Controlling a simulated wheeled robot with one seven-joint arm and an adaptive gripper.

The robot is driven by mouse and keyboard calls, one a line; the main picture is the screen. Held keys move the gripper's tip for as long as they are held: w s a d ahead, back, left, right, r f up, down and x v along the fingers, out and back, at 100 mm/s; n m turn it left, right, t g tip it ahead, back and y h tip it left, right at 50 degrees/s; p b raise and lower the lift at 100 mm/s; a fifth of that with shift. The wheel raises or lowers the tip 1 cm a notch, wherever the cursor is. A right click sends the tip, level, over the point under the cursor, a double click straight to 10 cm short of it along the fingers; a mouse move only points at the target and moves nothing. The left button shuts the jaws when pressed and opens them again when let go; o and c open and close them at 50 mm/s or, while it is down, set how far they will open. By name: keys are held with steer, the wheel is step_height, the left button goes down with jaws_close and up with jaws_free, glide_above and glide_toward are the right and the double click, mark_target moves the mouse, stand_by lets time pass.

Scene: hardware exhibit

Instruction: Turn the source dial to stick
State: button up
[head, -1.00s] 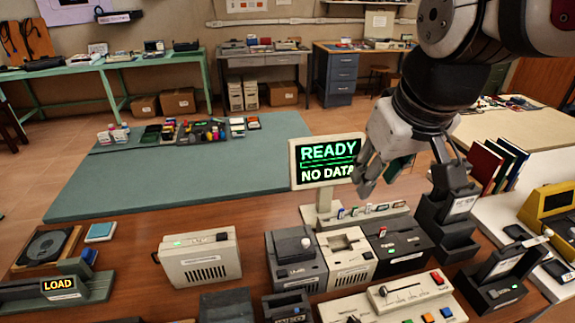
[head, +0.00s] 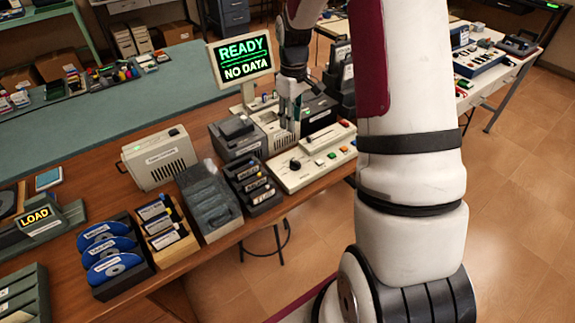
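A pale control panel (head: 320,160) lies near the front edge of the wooden table in the head view. It carries a round black dial (head: 295,164) at its left end, a slider and several coloured buttons. The dial's labels are too small to read. My gripper (head: 289,118) points down behind the panel, over the pale slotted device, and is apart from the dial. The fingers are small and partly merge with the device, so their opening is unclear. A screen (head: 240,59) reads "READY / NO DATA".
A grey drive (head: 236,136) stands left of the slotted device, and a black one (head: 317,113) on its right. Disc and cartridge holders (head: 112,255) line the front edge at left. A beige box (head: 159,158) stands behind them. My arm covers the right middle.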

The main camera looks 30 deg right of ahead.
mark_target(293, 160)
steer(key=f, duration=0.5)
steer(key=f+p, duration=0.1)
steer(key=f, duration=0.9)
steer(key=shift+s+d+f, duration=0.1)
steer(key=shift+s+f, duration=0.15)
steer(key=shift+s, duration=0.1)
jaws_close()
